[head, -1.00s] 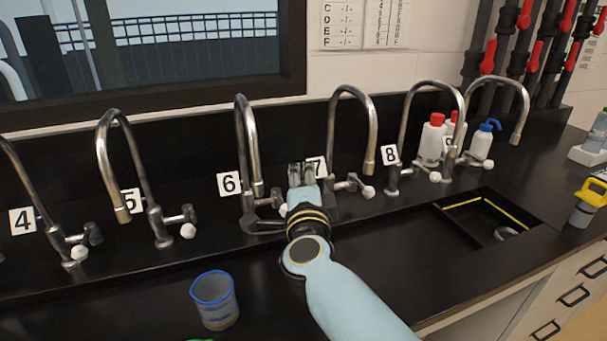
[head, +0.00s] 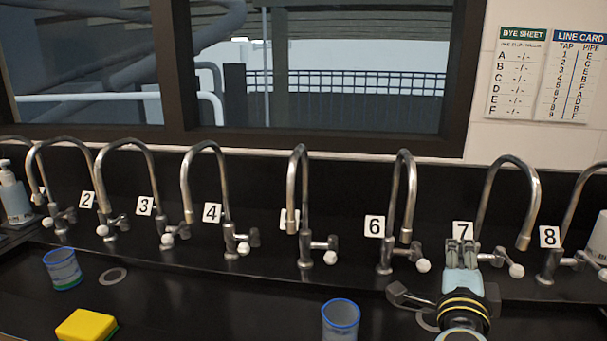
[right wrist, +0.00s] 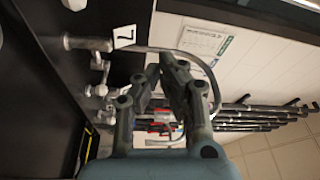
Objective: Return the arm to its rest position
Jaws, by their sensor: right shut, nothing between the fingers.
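My right gripper (head: 462,250) is in front of tap 7, just below its number plate (head: 463,233). Its fingers are together with nothing between them. In the right wrist view the closed fingers (right wrist: 168,65) point up, with the 7 plate (right wrist: 124,36) and the tap's pipe beside and behind them. I cannot tell whether the gripper touches the tap. My left gripper is not in view.
A row of taps lines the back wall, including tap 6 (head: 406,195) and tap 4 (head: 205,185). Blue-rimmed beakers (head: 341,320) (head: 63,268) and a yellow sponge (head: 86,326) stand on the black counter. The counter between the beakers is mostly clear.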

